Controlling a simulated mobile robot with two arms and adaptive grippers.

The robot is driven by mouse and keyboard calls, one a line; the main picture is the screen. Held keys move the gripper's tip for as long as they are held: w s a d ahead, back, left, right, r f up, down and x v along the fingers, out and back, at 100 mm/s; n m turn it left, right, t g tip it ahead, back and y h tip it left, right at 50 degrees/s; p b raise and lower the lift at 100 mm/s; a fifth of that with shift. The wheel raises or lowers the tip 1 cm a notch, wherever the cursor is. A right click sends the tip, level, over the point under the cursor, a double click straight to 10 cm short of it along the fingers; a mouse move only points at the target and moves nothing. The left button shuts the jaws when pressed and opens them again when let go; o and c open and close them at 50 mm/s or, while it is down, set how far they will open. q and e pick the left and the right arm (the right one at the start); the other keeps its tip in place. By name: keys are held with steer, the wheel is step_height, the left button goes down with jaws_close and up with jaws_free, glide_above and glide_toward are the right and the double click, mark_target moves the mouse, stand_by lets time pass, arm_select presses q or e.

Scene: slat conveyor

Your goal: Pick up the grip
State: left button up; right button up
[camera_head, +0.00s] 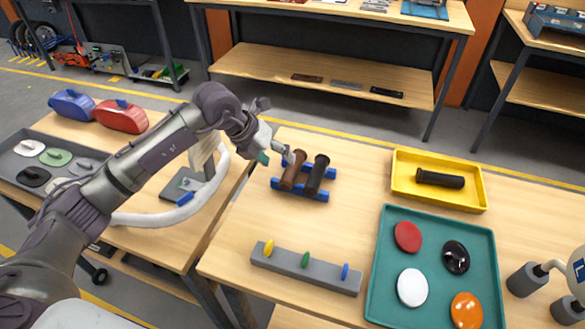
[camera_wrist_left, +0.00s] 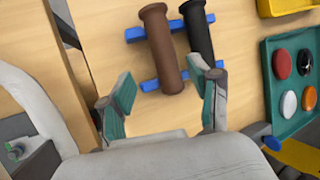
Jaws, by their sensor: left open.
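Two grips lie side by side on a blue rack (camera_head: 309,195) on the wooden table: a brown grip (camera_head: 293,170) on the left and a black grip (camera_head: 318,174) on the right. Another black grip (camera_head: 440,179) lies in the yellow tray (camera_head: 405,184). My left gripper (camera_head: 274,156) is at the rack's upper left, close to the brown grip. In the left wrist view, the brown grip (camera_wrist_left: 162,50) lies beyond and between the open fingers of the left gripper (camera_wrist_left: 163,98), and the black grip (camera_wrist_left: 198,32) is beside it. My right gripper is not in view.
A teal tray (camera_head: 378,262) with several coloured discs stands at the right. A grey bar (camera_head: 305,271) with three coloured pegs lies at the front. A white curved part (camera_head: 205,196) is on the left table. Bare table surrounds the rack.

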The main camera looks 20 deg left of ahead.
mark_target(289, 168)
arm_select(q)
steer(key=p+x, duration=0.1)
steer(key=x, duration=0.1)
steer(key=p+x, duration=0.1)
steer(key=x, duration=0.2)
steer(key=shift+d, duration=0.5)
steer(key=shift+w+f, duration=0.1)
steer(key=shift+f, duration=0.15)
jaws_close()
